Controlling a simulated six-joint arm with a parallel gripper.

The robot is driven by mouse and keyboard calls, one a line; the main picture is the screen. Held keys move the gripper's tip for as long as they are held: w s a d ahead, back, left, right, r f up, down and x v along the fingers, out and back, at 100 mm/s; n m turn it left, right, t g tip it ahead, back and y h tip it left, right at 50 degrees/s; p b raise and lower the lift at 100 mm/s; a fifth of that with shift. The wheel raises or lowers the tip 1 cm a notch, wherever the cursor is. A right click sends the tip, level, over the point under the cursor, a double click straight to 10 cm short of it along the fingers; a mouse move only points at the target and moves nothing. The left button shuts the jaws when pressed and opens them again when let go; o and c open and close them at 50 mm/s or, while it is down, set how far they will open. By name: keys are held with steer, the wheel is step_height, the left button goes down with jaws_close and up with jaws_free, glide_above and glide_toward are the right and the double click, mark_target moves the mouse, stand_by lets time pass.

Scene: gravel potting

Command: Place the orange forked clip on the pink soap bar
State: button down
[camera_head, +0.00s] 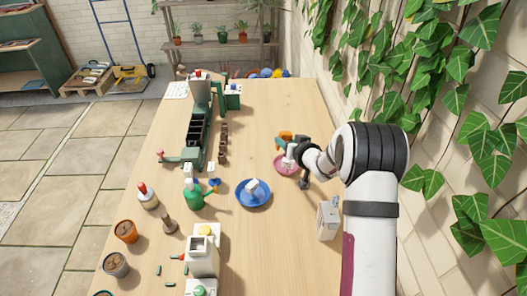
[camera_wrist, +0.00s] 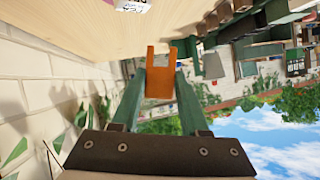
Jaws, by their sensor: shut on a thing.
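The orange forked clip (camera_wrist: 159,84) is held upright between the green fingers of my gripper (camera_wrist: 160,72) in the wrist view, prongs pointing away from the palm. I cannot clearly make out a pink soap bar separate from the dish.
A blue plate (camera_head: 254,206) with a white block stands to the left of the pink dish. A green bottle (camera_head: 193,197), a white dispenser (camera_head: 203,253) and a grey box (camera_head: 328,220) stand nearer. A long green rack (camera_head: 192,130) lies left. The far right tabletop is clear.

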steer(key=shift+s+d+r, duration=0.15)
steer(key=shift+d+r, duration=0.1)
steer(key=s+a+r+n+y, duration=0.1)
steer(key=s+a+r+n, duration=0.15)
steer(key=a, duration=1.45)
steer(key=s+a, duration=1.5)
steer(key=a, duration=0.2)
steer(key=s+f+n, duration=0.1)
steer(key=s+n, duration=0.1)
steer(key=s, duration=2.1)
steer(key=shift+g, duration=0.4)
steer(key=f, duration=0.9)
steer(key=shift+a+f, duration=0.2)
steer(key=shift+f, duration=0.2)
